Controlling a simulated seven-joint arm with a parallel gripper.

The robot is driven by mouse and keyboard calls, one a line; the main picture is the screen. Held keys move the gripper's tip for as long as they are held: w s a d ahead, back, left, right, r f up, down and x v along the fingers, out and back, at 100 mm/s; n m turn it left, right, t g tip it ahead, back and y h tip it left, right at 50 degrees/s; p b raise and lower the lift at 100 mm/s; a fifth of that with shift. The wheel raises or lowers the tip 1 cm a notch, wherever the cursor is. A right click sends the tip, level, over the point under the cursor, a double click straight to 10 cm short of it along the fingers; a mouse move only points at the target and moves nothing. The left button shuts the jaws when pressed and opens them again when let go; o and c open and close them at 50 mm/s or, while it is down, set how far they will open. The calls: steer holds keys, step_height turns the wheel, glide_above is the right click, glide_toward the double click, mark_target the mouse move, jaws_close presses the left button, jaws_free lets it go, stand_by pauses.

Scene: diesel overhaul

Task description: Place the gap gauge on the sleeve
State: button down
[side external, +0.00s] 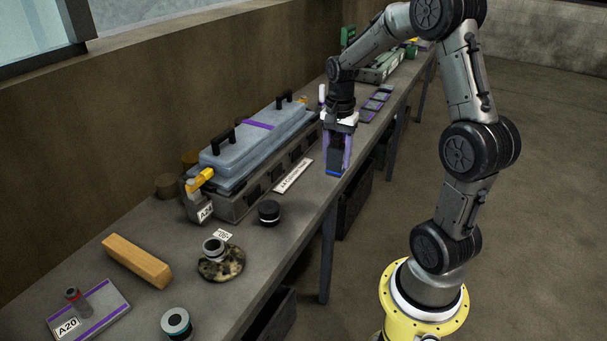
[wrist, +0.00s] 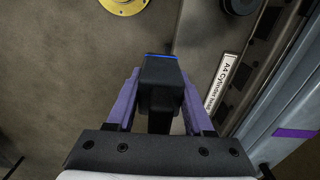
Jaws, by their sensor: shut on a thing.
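My gripper (side external: 339,150) is above the bench near its front edge, pointing down, with purple fingers. It is shut on a dark block with a blue stripe at its lower end, which I take to be the gap gauge (side external: 334,160). In the wrist view the gauge (wrist: 160,85) sits between the two fingers. I cannot tell for sure which part is the sleeve.
A blue-grey cover with black handles (side external: 255,140) lies on a long engine block beside a white label strip (side external: 293,176). A tag reading A24 (side external: 205,213), a wooden block (side external: 136,260) and an A20 plate (side external: 110,305) lie to the left.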

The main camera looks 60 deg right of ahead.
steer(key=shift+s+a+m, duration=0.25)
steer(key=shift+s+m, duration=0.1)
steer(key=shift+m, duration=0.05)
steer(key=a+r, duration=0.5)
steer(key=a, duration=0.9)
glide_above(268, 207)
steer(key=f, duration=0.9)
steer(key=shift+s+f, duration=0.1)
steer(key=shift+s, duration=0.1)
steer(key=shift+w+d+f, duration=0.1)
steer(key=shift+w+f, duration=0.1)
steer(key=shift+f, duration=1.55)
steer(key=shift+f, duration=0.15)
